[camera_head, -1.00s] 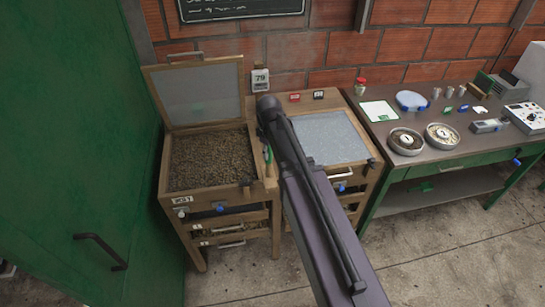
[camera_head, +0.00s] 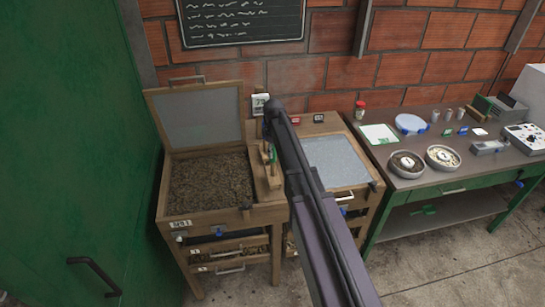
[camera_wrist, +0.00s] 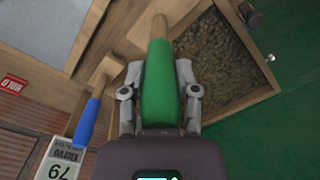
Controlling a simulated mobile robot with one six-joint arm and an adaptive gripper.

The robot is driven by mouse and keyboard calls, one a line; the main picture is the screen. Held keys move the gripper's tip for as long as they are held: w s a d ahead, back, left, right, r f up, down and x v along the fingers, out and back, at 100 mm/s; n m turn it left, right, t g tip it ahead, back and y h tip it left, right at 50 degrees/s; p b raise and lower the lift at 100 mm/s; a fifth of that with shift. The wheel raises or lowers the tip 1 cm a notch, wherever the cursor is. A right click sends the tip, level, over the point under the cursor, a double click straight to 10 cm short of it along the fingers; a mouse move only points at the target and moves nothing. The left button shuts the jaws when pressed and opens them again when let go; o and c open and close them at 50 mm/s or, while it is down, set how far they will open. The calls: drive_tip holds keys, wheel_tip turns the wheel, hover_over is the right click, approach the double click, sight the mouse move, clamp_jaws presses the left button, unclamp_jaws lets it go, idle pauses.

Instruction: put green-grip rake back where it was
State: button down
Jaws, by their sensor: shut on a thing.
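The green-grip rake (camera_wrist: 158,80) is between the two fingers of my gripper (camera_wrist: 158,92) in the wrist view. My gripper is shut on its green handle. A wooden part of it extends beyond the fingers at the top; its far end is out of view. In the camera_head view a bit of green (camera_head: 271,153) shows beside my arm, over the wooden strip between the two bins; my arm hides most of this area. A blue-grip tool (camera_wrist: 88,118) with a wooden head lies left of the rake in the wrist view.
The left bin (camera_head: 247,155) holds brown beans under a raised lid (camera_head: 200,118). A pale screen-topped bin (camera_head: 338,160) stands to its right. A "79" card (camera_wrist: 57,160) is close to the blue grip. A green table (camera_head: 440,188) with dishes stands right. A green wall panel (camera_head: 80,130) is left.

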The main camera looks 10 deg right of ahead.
drive_tip(key=shift+w+d, duration=0.1)
drive_tip(key=shift+w, duration=0.1)
drive_tip(key=shift+w+d, duration=0.1)
drive_tip(key=shift+w, duration=0.4)
drive_tip(key=shift+w+f+b, duration=0.1)
drive_tip(key=shift+f+b, duration=1.7)
drive_tip(key=shift+f, duration=0.15)
drive_tip(key=shift+c, duration=1.8)
unclamp_jaws()
drive_tip(key=shift+r, duration=0.2)
wheel_tip(320, 180, up, 12)
drive_tip(key=p, duration=1.2)
